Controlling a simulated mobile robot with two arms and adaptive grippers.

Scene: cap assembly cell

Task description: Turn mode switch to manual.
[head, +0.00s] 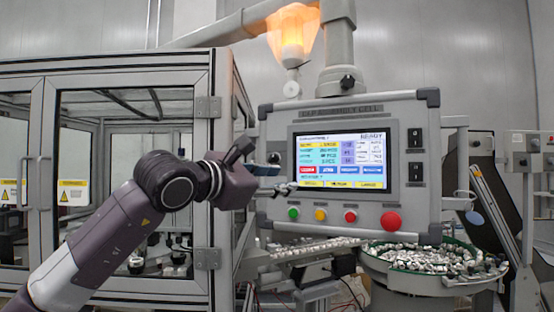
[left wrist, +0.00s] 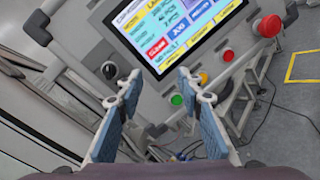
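The grey control panel (head: 425,208) has a lit touchscreen (head: 345,160). A round dark knob (left wrist: 109,70), perhaps the mode switch, sits beside the screen in the left wrist view; its setting cannot be read. Two black switches (head: 415,138) are on the panel's right side. My left gripper (head: 276,178) is in front of the panel's left part. In the left wrist view its blue-padded fingers (left wrist: 160,88) are apart and empty, with the knob left of the left fingertip. My right gripper is not in view.
Below the screen are a green button (head: 293,213), a yellow button (head: 320,214), a red button (head: 350,216) and a large red mushroom button (head: 391,221). A glazed enclosure (head: 210,140) stands left. A bowl of small parts (head: 410,282) is below right.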

